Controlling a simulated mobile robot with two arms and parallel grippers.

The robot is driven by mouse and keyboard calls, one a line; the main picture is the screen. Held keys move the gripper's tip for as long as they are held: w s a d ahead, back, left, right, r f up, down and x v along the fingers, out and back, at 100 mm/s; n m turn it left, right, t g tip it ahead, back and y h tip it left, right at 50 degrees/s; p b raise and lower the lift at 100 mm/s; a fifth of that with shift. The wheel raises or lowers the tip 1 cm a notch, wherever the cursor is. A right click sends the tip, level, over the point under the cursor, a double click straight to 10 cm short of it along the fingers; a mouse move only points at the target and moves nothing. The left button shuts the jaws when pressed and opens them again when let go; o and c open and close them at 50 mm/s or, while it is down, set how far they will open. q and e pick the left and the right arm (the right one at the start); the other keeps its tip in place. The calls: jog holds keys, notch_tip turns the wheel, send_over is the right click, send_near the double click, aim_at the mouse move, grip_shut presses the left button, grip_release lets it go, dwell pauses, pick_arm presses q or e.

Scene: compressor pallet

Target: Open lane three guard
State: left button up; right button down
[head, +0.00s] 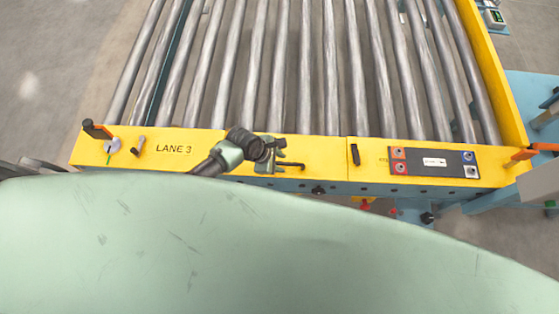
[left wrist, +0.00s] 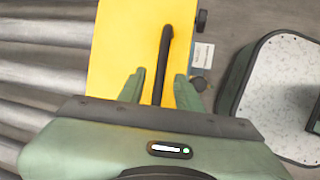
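The lane three guard (head: 215,160) is a yellow front panel marked "LANE 3" along the near end of the roller conveyor in the head view. A black bar handle (head: 293,165) is on it, to the right of the lettering. My left gripper (head: 275,156) is over the panel at this handle. In the left wrist view the handle (left wrist: 166,42) runs between the two spread green fingers of the gripper (left wrist: 160,75), with a gap on each side. The yellow panel (left wrist: 115,45) is behind it. My right gripper is not in view.
A latch-like grey fitting (head: 112,146) and a small pin (head: 138,145) are at the panel's left end. A black lever (head: 355,155) and a button panel (head: 433,162) are to the right. Metal rollers (head: 280,70) lie behind. An orange-tipped post (head: 96,129) stands at the left corner.

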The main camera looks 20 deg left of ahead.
pick_arm(q)
grip_shut()
dwell(1.4)
